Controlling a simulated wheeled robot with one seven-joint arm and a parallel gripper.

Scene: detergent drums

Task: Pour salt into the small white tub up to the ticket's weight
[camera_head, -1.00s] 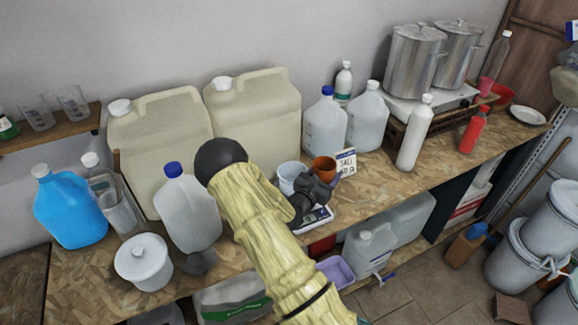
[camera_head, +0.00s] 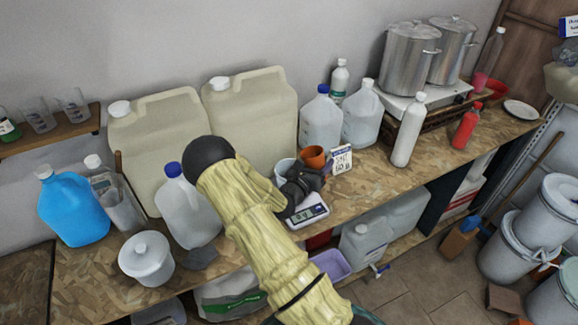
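The small white tub (camera_head: 284,168) stands at the scale, mostly hidden behind my arm. An orange-brown cup (camera_head: 313,155) is just right of the tub, close to its rim and tilted towards it. My dark gripper (camera_head: 309,178) is at the cup's lower side and appears shut on it; its fingertips are partly hidden. The scale (camera_head: 309,216) shows its front and a lit display, with digits too small to read. The white salt ticket (camera_head: 341,160) stands right of the cup; its weight is not clearly legible. No salt stream is visible.
A clear jug with a blue cap (camera_head: 189,212) and a white lidded pot (camera_head: 146,259) stand left of my arm. Two large cream canisters (camera_head: 254,120) and more jugs (camera_head: 320,122) stand behind. The bench right of the ticket (camera_head: 375,175) has free room.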

